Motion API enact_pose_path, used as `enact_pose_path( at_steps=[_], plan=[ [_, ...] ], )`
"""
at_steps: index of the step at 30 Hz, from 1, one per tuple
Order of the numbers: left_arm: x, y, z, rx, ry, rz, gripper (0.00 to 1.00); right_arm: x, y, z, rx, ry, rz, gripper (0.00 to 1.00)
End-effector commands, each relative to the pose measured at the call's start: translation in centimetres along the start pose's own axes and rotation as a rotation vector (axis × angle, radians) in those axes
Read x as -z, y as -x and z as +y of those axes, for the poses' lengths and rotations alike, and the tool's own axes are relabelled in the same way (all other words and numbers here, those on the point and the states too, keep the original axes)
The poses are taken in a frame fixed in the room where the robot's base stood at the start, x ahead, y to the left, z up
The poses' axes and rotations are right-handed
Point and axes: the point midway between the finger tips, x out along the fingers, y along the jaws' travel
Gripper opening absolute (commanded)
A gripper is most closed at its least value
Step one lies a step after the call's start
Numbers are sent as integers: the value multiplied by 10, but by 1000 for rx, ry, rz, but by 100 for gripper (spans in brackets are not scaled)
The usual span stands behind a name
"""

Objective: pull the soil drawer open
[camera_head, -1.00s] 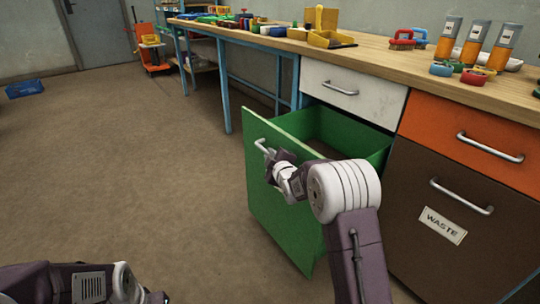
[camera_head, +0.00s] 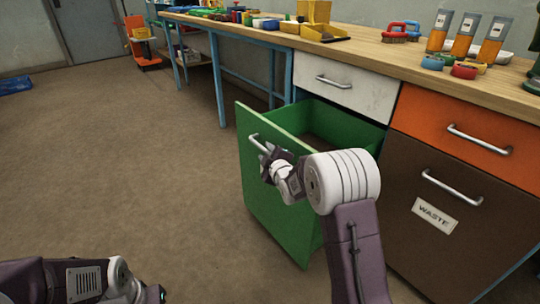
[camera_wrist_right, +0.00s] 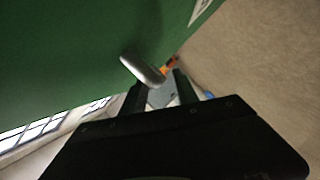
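The green drawer (camera_head: 273,190) stands pulled well out of the bench, its open top showing a dark inside. Its bar handle (camera_head: 268,145) is near the top of the front. My right gripper (camera_head: 268,160) is at this handle. In the right wrist view the handle (camera_wrist_right: 141,70) runs in between the fingers of the right gripper (camera_wrist_right: 160,90), which look closed around it; the exact contact is partly hidden. A white label (camera_wrist_right: 199,9) on the green front is cut off and unreadable. My left gripper (camera_head: 152,294) is low at the left, its fingers mostly out of frame.
A white drawer (camera_head: 345,88) is above the green one. An orange drawer (camera_head: 460,125) and a brown WASTE drawer (camera_head: 410,185) are shut at the right. Tools and bottles crowd the wooden benchtop (camera_head: 365,55). The floor (camera_head: 130,150) left of the drawer is clear.

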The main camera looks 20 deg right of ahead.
Motion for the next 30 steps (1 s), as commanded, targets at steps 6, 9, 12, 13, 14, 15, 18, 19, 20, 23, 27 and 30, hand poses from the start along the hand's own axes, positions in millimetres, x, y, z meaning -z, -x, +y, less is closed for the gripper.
enact_pose_path(
  at_steps=[6, 9, 12, 13, 14, 15, 18, 19, 20, 23, 27, 30],
  plan=[
    [2, 23, 0, 0, 0, 0, 36, 2, 44, 4, 2, -1, -2, 36],
    [3, 27, 0, 0, 0, 0, 36, 1, 57, 2, 2, -1, -2, 36],
    [3, 29, 1, 0, 0, 0, 36, 0, 64, 1, 2, -1, -1, 36],
    [3, 29, 1, 0, 0, 0, 36, 0, 65, 1, 2, -1, -1, 36],
    [3, 29, 1, 0, 0, 0, 36, 0, 66, 0, 1, 0, -1, 36],
    [3, 29, 0, 0, 0, 0, 36, 0, 66, 0, 1, 0, -1, 36],
    [3, 28, 1, 0, 0, 0, 36, 0, 66, 0, 0, 0, 0, 36],
    [3, 28, 1, 0, 0, 0, 36, 0, 66, 0, 0, 0, 0, 36],
    [3, 28, 1, 0, 0, 0, 36, 0, 66, 0, 0, 0, 0, 36],
    [3, 28, 1, 0, 0, 0, 36, 0, 66, 0, 1, 0, -1, 36],
    [4, 34, 1, 0, 0, 0, 36, 7, 68, 6, -2, 1, 7, 36],
    [5, 47, 1, 0, 0, 0, 36, 34, 76, 33, -33, 9, 43, 36]
  ],
)
